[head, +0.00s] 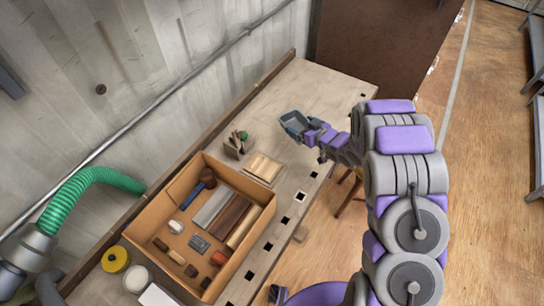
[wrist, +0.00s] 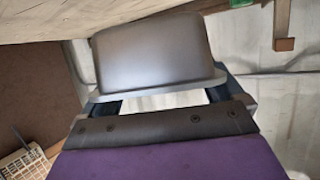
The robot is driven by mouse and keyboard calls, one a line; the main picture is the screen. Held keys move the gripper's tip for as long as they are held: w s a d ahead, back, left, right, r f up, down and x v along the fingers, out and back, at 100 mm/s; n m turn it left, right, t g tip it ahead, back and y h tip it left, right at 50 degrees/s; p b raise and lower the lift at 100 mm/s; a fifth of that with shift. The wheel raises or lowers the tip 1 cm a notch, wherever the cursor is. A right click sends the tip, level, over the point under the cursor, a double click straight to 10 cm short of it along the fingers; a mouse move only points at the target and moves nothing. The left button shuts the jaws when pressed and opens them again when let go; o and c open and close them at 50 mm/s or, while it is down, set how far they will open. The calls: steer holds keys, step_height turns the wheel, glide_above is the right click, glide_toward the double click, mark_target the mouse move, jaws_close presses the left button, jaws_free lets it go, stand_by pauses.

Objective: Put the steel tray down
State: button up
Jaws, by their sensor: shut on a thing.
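The steel tray (head: 294,122) is a small grey, shallow dish at the end of my arm in the head view. In the wrist view its smooth dark side (wrist: 155,48) fills the upper middle, with a paler rim (wrist: 150,97) along the edge nearest my gripper. My gripper (head: 307,134) is shut on the tray at its near edge. The tray is over the workbench (head: 300,92), right of its middle. I cannot tell whether its underside touches the bench top.
A cardboard box (head: 262,220) of tools and wood pieces stands on the bench at lower left. A small holder (head: 236,148) and wooden slats (head: 262,169) lie between box and tray. The far bench end is clear. Square holes line the bench's right edge.

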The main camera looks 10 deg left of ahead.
steer(key=a+f, duration=0.1)
steer(key=f, duration=0.1)
steer(key=a+f+b, duration=0.1)
steer(key=f, duration=0.1)
steer(key=a+f, duration=0.1)
steer(key=f, duration=0.1)
steer(key=shift+s+a+f, duration=0.15)
steer(key=shift+a+f, duration=0.05)
steer(key=shift+f, duration=0.15)
steer(key=shift+d+f+b, duration=0.25)
steer(key=shift+d+b, duration=0.05)
steer(key=d+f, duration=0.1)
steer(key=f, duration=0.1)
steer(key=shift+d+f+b, duration=0.4)
steer(key=shift+f, duration=0.25)
steer(key=shift+a, duration=0.6)
steer(key=o, duration=0.8)
steer(key=shift+a, duration=0.35)
steer(key=shift+d+r, duration=0.1)
steer(key=shift+d, duration=0.55)
steer(key=p+v, duration=0.2)
steer(key=v, duration=0.8)
steer(key=shift+s+d+r, duration=0.1)
steer(key=shift+s+r, duration=0.15)
steer(key=shift+s+d+r, duration=0.15)
steer(key=shift+s+d, duration=0.15)
steer(key=shift+d, duration=0.25)
